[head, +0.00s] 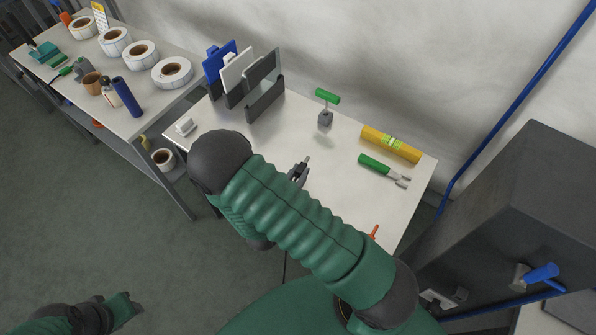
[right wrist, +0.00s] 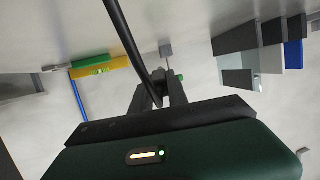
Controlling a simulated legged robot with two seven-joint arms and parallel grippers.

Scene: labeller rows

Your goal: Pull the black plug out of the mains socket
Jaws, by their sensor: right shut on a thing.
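My right gripper (head: 299,172) is above the white table, partly hidden behind my green right arm. It is shut on a small black thing, the black plug (right wrist: 158,75), with a black cable (right wrist: 128,35) running from it in the right wrist view. The fingers (right wrist: 158,92) hide much of the plug. A pale plate, likely the mains socket (head: 437,299), is low on the dark cabinet, well away from the gripper and partly behind my arm. My left gripper (head: 122,308) is low at the left, over the floor; its jaws are unclear.
The dark cabinet (head: 530,190) with a blue lever (head: 541,272) stands right. A bench with label rolls (head: 172,72) is left.

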